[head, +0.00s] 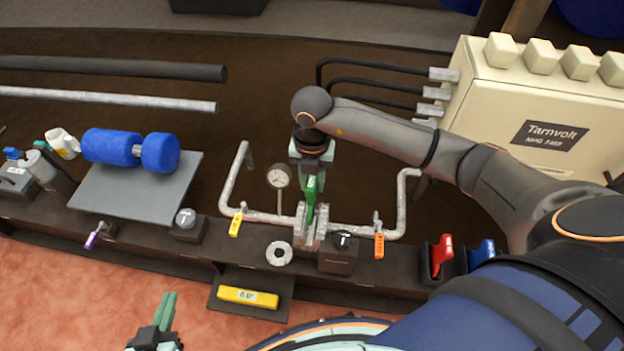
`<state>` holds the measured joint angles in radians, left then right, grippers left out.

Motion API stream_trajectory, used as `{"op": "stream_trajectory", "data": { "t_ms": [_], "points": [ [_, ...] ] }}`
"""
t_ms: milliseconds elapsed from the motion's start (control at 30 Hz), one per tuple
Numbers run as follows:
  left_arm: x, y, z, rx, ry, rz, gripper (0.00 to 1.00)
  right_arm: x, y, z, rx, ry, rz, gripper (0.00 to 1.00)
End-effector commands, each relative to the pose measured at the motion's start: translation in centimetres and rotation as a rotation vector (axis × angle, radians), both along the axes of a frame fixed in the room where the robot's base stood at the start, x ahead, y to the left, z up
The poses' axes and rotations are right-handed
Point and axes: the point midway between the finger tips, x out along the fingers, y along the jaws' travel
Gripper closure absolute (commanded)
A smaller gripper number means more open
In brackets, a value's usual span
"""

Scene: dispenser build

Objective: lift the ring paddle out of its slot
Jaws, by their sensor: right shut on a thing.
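A green paddle handle (310,192) with a small white label stands upright between the grey flange plates (300,226) on the pipe line. I take it for the ring paddle; its lower part is hidden between the plates, so no ring shows on it. My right gripper (312,176) reaches down from above and is shut on the green handle. My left gripper (166,310) is at the bottom of the view, away from the flanges, with nothing visible in it. Its green fingers look close together, but I cannot tell the gap.
A gauge (279,177) and a yellow-tagged valve (236,222) stand left of the flanges, an orange-tagged valve (379,240) right. A loose grey ring (279,253) lies in front. Red (442,254) and blue (481,252) handles stand further right. A cream cabinet (500,105) is behind.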

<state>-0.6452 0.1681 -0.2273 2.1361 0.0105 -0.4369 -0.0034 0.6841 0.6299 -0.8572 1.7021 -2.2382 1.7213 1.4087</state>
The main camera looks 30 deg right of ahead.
Motion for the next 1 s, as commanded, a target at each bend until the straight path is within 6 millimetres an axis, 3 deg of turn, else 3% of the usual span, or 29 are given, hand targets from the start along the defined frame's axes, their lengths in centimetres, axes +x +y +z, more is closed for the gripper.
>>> {"op": "stream_trajectory", "data": {
  "t_ms": [1000],
  "points": [
    [-3.5,-0.4,-3.9,-0.008,0.203,0.008,1.00,0.1,0.0,1.1,0.000,-0.003,0.000,1.00]
  ]
}}
